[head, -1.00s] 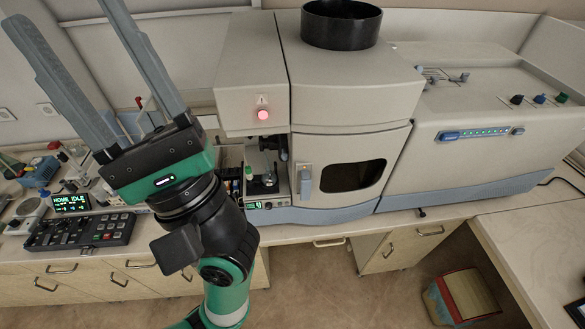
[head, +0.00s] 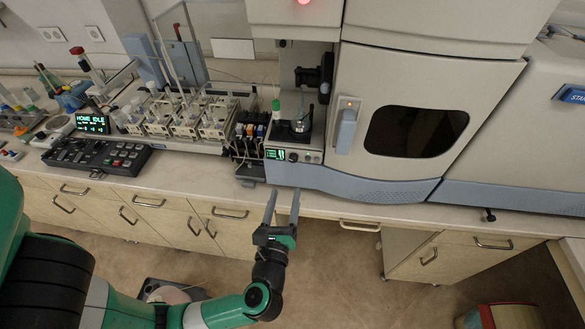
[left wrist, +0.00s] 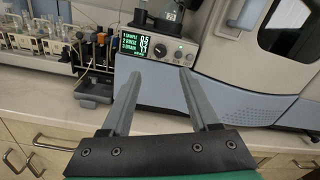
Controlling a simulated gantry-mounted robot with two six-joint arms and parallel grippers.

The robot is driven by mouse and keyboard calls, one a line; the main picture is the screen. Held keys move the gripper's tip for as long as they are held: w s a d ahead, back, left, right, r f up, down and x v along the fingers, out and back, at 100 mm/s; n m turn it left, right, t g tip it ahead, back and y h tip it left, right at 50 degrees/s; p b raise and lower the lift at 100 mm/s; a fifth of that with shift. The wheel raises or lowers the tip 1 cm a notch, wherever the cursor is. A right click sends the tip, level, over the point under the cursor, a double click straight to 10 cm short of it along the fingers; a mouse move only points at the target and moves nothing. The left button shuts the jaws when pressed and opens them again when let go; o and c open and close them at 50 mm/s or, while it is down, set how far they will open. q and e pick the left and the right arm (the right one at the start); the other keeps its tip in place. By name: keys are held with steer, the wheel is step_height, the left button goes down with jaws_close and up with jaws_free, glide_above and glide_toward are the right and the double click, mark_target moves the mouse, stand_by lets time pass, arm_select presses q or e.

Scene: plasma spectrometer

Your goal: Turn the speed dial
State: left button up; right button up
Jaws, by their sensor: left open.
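The small control unit (head: 283,168) stands at the foot of the large instrument, with a green-lit display (head: 275,154). In the left wrist view the display (left wrist: 144,45) lists sample, rinse and drain. A round dark dial (left wrist: 178,54) sits right of the display; it is small in the head view (head: 294,157). I cannot read a label on it. My left gripper (head: 283,203) is open and empty in front of and below the unit, apart from it. In the left wrist view its fingers (left wrist: 160,76) point at the unit's lower front.
A small rack with coloured parts (head: 252,138) stands left of the unit. A black keypad box (head: 97,156) lies on the bench farther left. Drawers (head: 225,231) lie below the bench edge.

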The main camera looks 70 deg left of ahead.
mark_target(293, 161)
arm_select(q)
steer(key=x, duration=1)
steer(key=shift+w+a, duration=0.15)
jaws_close()
